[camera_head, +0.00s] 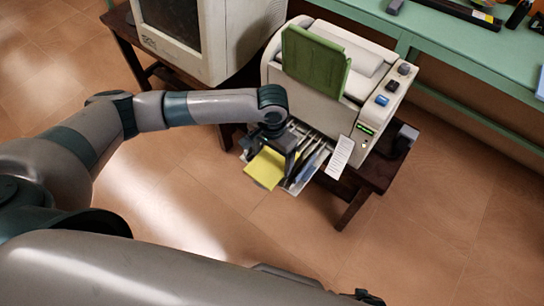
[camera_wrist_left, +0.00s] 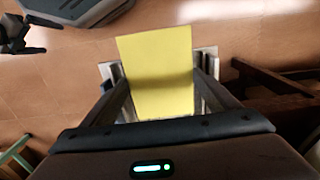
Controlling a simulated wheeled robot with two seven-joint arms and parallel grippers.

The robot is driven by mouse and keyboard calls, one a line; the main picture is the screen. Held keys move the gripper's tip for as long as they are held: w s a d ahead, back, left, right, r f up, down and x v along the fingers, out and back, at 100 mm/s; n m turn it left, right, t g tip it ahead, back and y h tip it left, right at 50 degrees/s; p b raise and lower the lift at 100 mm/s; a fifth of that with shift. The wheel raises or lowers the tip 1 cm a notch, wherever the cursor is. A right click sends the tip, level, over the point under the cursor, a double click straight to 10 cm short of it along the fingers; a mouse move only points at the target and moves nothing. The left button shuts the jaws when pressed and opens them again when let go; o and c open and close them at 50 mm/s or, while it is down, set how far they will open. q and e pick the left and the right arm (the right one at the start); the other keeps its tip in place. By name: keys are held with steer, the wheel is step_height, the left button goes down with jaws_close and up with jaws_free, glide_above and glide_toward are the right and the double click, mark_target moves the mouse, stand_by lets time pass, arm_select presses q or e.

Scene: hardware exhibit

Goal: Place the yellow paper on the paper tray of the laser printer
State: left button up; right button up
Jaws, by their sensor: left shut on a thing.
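My left gripper (camera_head: 283,150) is shut on the yellow paper (camera_head: 265,169). In the left wrist view the yellow paper (camera_wrist_left: 157,68) stretches out between the two fingers. The laser printer (camera_head: 345,65) is a cream machine with a green panel standing up on its top. Its paper tray (camera_head: 312,163) sticks out low at the front. The gripper and the yellow paper are over the left part of the tray; I cannot tell whether the paper touches it. The gripper and paper hide part of the tray.
The printer stands on a dark wooden table (camera_head: 376,175). An old monitor (camera_head: 190,40) stands to its left. A white label sheet (camera_head: 340,157) hangs at the printer's front right. A green counter (camera_head: 450,35) runs behind. The tiled floor in front is clear.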

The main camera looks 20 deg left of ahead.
mark_target(272, 162)
arm_select(q)
steer(key=shift+f, duration=0.5)
steer(key=o, duration=1.2)
steer(key=shift+r, duration=0.1)
step_height(272, 162, up, 17)
steer(key=shift+r+p, duration=0.1)
steer(key=shift+p, duration=0.4)
